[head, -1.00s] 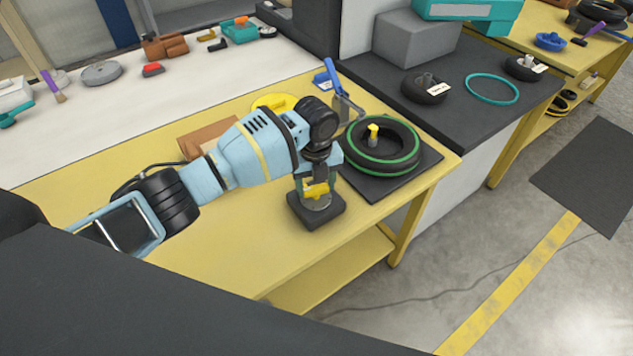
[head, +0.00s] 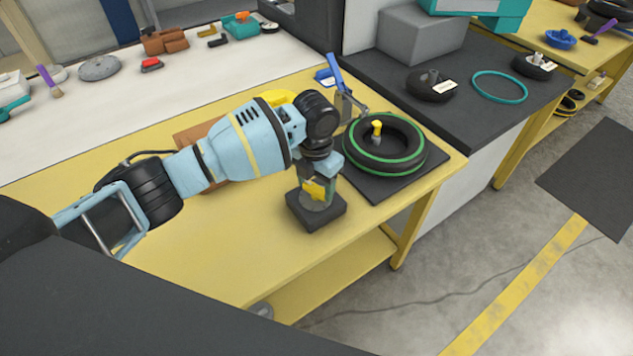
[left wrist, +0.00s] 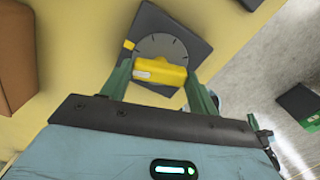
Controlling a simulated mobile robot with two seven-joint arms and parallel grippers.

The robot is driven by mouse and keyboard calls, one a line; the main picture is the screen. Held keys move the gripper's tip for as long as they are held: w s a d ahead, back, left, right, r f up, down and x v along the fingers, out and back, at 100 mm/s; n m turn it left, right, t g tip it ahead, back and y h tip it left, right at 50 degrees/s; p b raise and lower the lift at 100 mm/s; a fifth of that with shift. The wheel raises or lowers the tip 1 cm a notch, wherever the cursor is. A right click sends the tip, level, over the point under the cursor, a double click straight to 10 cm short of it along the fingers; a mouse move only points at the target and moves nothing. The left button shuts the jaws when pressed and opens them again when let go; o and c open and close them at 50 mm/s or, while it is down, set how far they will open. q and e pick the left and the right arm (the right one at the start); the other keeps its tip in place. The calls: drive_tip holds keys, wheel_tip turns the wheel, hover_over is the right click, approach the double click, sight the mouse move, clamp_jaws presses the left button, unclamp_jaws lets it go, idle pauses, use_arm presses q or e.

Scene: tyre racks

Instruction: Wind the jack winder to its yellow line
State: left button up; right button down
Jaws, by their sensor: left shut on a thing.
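The jack winder stands on the yellow bench, with a dark square base (head: 316,216), a grey round dial (left wrist: 162,47) and a yellow handle (head: 313,188). My left gripper (head: 318,180) points down from above and is shut on the yellow handle. In the left wrist view the handle (left wrist: 158,72) sits between the two green fingers, above the dial. A small yellow mark (left wrist: 129,44) shows at the dial's left edge. Dark tick marks show on the dial. My right gripper is not in view.
A green-ringed tyre (head: 384,145) lies on a dark plate just right of the winder, with a blue-handled tool (head: 336,80) behind it. A brown block (head: 200,140) lies behind my left arm. The bench front (head: 240,265) is clear.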

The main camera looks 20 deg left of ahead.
sight(315, 187)
use_arm(q)
drive_tip(key=shift+m+b, duration=0.35)
drive_tip(key=shift+m, duration=1.25)
drive_tip(key=shift+r, duration=0.1)
drive_tip(key=o, duration=1)
wheel_tip(315, 187, up, 8)
drive_tip(key=shift+f, duration=0.15)
